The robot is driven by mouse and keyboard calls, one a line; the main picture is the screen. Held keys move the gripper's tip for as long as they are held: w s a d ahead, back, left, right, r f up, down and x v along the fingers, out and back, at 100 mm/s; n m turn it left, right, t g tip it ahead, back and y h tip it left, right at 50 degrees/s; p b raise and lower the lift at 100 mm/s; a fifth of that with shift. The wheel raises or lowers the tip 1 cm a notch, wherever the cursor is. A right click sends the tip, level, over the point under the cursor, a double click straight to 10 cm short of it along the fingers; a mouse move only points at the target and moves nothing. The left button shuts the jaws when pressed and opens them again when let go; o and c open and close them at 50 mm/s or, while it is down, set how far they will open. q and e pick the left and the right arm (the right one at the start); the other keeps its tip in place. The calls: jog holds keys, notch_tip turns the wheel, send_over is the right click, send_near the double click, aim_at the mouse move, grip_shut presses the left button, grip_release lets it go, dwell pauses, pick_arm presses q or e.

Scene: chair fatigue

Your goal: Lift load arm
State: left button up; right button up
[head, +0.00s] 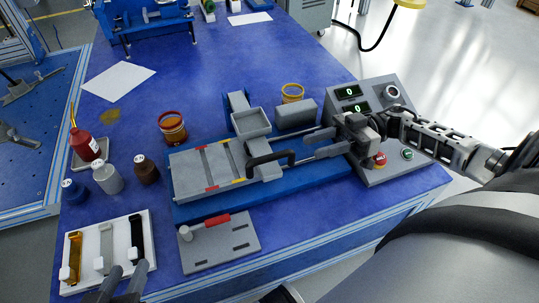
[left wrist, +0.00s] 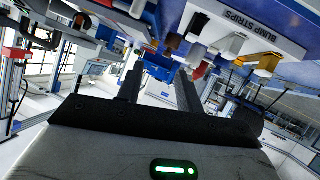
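A grey test fixture on a blue base (head: 330,178) stands mid-table. Its dark, bent load arm handle (head: 270,157) sits low over the grey plate (head: 200,170). My right gripper (head: 303,147) reaches in from the right, just beside the handle's right end. Its two fingers are apart; I cannot tell whether either touches the handle. My left gripper (head: 126,272) is at the bottom left, in front of the white strip tray (head: 84,232). In the left wrist view its fingers (left wrist: 160,82) are apart with nothing between them. The strip tray shows there too (left wrist: 255,22).
A control box (head: 375,105) with green readouts and a red button stands at the right behind my right arm. Several small bottles, an orange-rimmed jar (head: 172,127) and a yellow-rimmed jar (head: 292,93) stand around the fixture. A grey slotted plate (head: 222,245) lies in front.

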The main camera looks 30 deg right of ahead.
aim_at(271, 155)
jog(key=x, duration=1.1)
jog(key=shift+w+a+b, duration=0.1)
jog(key=shift+w+b, duration=0.05)
jog(key=shift+b, duration=0.25)
grip_shut()
